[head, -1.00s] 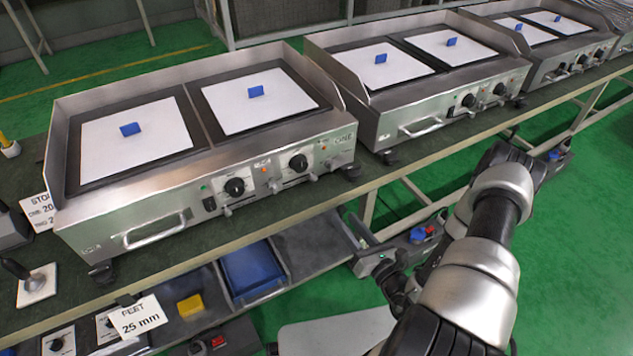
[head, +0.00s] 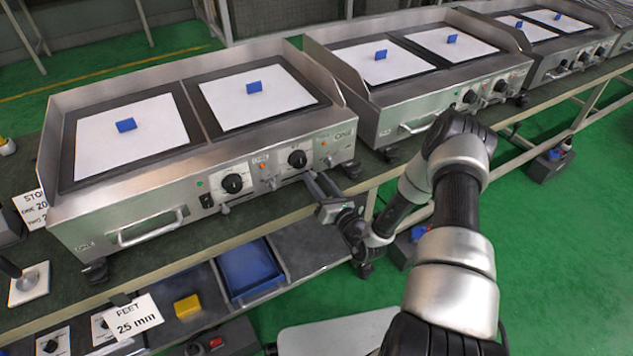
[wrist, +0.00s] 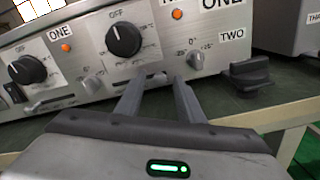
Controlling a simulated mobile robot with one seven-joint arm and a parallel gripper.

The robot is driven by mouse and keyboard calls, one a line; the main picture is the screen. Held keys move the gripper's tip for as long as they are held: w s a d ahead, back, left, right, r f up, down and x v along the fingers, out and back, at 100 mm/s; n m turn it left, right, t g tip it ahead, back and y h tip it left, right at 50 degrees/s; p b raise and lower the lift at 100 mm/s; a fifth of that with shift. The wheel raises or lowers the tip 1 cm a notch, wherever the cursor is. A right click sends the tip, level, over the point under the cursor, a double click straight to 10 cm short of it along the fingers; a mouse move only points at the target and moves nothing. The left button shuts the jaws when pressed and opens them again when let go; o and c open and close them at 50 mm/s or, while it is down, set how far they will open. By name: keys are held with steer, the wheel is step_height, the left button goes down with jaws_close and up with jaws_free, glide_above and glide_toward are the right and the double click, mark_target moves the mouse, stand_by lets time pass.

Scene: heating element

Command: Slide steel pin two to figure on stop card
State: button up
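The nearest griddle (head: 130,195) has a front panel with two black dials. In the wrist view, the right dial (wrist: 123,39) sits above a narrow slot with a small steel pin (wrist: 158,79) in it, seemingly steel pin two. My gripper (wrist: 158,84) is open, with one finger on each side of that pin, close to the panel. I cannot tell whether they touch it. In the head view, my gripper (head: 316,184) is at the panel's right part. The stop card (head: 32,208) stands at the griddle's left end. Its figures are partly cut off.
A small steel knob (wrist: 195,60) with a -25 to +25 scale is right of the fingers. A black foot (wrist: 250,73) stands at the panel's right. The feet card (head: 133,317) reads 25 mm. A blue bin (head: 250,268) sits below the bench. A second griddle (head: 440,105) is right.

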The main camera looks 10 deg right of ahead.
steer(key=shift+w+a, duration=0.15)
steer(key=shift+w, duration=0.2)
jaws_close()
